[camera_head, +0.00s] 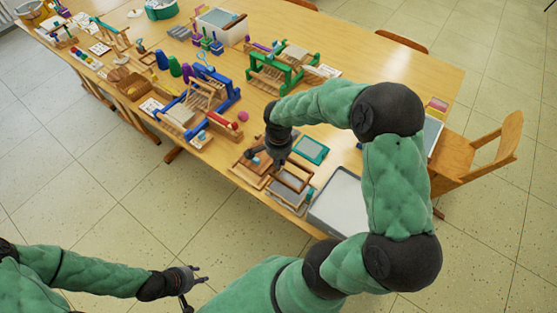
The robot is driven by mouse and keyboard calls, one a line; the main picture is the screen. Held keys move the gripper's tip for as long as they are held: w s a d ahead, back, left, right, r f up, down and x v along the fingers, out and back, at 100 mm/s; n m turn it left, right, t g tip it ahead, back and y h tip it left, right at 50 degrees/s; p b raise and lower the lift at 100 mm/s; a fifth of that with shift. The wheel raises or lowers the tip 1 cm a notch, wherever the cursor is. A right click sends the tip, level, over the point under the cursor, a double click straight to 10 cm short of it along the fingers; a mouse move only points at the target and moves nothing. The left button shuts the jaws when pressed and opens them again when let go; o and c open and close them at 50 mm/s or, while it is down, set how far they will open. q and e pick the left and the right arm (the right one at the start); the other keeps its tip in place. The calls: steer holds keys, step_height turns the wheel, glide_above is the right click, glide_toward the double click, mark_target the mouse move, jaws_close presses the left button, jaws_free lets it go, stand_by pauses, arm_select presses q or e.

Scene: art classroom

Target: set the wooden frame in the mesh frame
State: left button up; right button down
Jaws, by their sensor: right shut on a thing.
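My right gripper (279,163) reaches down over the table's near right part. It is shut on a wooden frame (295,176), held by its far edge. A mesh frame (284,197), wood-rimmed with a grey panel, lies just below and in front of it and is partly covered. I cannot tell whether the two touch. Another wooden-rimmed frame (244,172) lies just left, partly hidden by the gripper. My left gripper (195,286) is open and empty, low over the floor, away from the table.
A white tray (338,204) stands right of the frames, partly behind my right arm. A teal-rimmed screen (311,150) lies behind them. Blue (190,110) and green (281,71) looms stand farther back. A wooden chair (480,158) is at the right.

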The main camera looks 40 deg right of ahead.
steer(key=shift+f+b, duration=1.4)
steer(key=shift+f, duration=0.8)
steer(key=shift+r, duration=0.25)
steer(key=shift+a+f, duration=0.1)
steer(key=shift+a, duration=0.15)
steer(key=shift+f, duration=0.1)
steer(key=shift+f+b, duration=0.15)
steer(key=shift+b, duration=0.15)
steer(key=shift+f+b, duration=0.3)
steer(key=shift+f, duration=0.05)
steer(key=shift+f+b, duration=1.5)
steer(key=shift+b, duration=0.05)
stand_by(1.5)
stand_by(0.4)
